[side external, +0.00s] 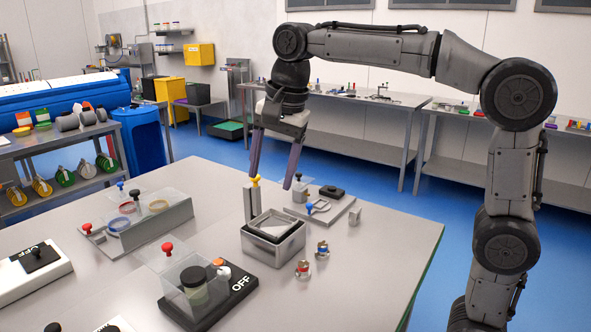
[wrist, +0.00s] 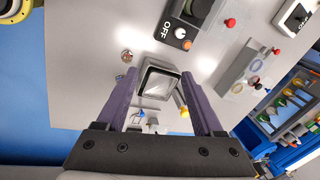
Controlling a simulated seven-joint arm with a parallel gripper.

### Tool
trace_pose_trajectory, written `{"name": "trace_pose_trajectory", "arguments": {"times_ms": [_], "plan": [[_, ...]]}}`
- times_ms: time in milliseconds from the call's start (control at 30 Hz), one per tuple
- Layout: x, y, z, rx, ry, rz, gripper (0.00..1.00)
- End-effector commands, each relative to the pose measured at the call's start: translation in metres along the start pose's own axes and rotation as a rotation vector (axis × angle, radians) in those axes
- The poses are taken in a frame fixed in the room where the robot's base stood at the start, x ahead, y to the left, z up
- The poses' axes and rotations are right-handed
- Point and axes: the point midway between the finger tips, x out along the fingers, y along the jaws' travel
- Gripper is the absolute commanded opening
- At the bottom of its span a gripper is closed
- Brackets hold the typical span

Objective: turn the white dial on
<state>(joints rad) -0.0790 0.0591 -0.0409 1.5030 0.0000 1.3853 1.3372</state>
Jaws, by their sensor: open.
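The white dial (wrist: 180,33) sits on a black base (wrist: 196,40) beside the word OFF, with an orange part next to it. In the side view the black base (side external: 243,290) is at the front of the table, with OFF in white letters. There the dial is small and partly hidden, next to a clear cover (side external: 180,285) with a red knob and a black-topped jar. My gripper (side external: 271,182) is open and empty, above the table and behind the base. In the wrist view its fingers (wrist: 158,78) are spread, with the dial beyond them.
A metal tub (side external: 289,246) stands behind the base. Two small metal jars (side external: 302,269) stand to the right. A carrier with round rings (side external: 140,228) lies left. The right front tabletop is clear.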

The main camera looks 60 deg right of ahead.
Motion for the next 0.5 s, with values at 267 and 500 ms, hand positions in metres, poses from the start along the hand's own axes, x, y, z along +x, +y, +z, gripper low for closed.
{"name": "trace_pose_trajectory", "arguments": {"times_ms": [267,500], "plan": [[-0.014,0.034,0.003,-0.074,0.016,-0.042,0.69],[-0.017,0.043,0.004,-0.098,0.020,-0.051,0.69]]}}
